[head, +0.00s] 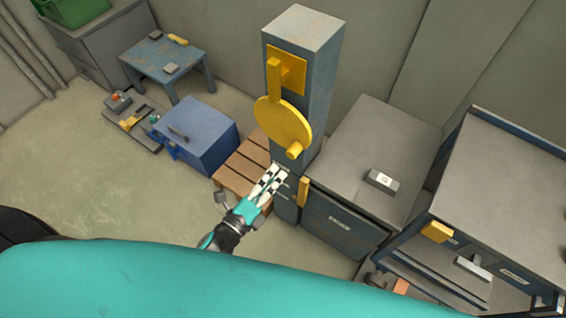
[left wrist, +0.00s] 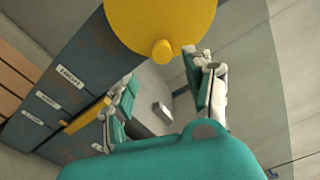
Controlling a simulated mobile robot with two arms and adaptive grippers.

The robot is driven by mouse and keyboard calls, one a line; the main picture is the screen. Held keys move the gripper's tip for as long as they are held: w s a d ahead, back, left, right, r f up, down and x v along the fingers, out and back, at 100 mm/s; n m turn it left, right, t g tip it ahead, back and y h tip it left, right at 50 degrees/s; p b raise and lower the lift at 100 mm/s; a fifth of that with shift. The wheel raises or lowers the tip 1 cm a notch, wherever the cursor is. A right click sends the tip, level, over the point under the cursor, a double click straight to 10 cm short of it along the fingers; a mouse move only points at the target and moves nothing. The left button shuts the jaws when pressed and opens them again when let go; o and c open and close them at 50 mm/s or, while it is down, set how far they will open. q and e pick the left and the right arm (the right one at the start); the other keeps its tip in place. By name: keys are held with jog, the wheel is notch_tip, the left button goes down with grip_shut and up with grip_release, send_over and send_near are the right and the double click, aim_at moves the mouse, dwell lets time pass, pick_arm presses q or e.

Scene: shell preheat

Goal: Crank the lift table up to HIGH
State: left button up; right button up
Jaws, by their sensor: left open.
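A yellow crank wheel (head: 283,121) is mounted on a tall blue-grey column (head: 318,85). Its round knob (head: 294,151) sticks out at the wheel's lower edge. My left gripper (head: 272,182) is open and empty, just below the knob. In the left wrist view, the knob (left wrist: 162,50) shows ahead of the open fingers (left wrist: 163,92), toward the top, without visible contact. A yellow pointer (head: 303,191) sits low on the column, near white labels (left wrist: 73,74) too blurred to read surely. I cannot tell for sure which surface is the lift table. My right gripper is out of view.
A grey-topped cabinet (head: 385,140) stands right of the column, with a small grey block (head: 380,181) on top. A wooden pallet (head: 240,167) and a blue box (head: 200,130) lie left. Another cabinet (head: 510,180) stands far right. Open floor (head: 90,190) is at left.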

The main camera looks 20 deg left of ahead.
pick_arm(q)
jog(key=shift+v, duration=1.25)
jog(key=n+b, duration=0.1)
jog(key=n, duration=1.7)
send_near(290, 156)
jog(key=p+x, duration=0.1)
jog(key=x, duration=1)
jog(key=shift+w, duration=0.1)
jog(key=shift+c, duration=0.3)
grip_shut()
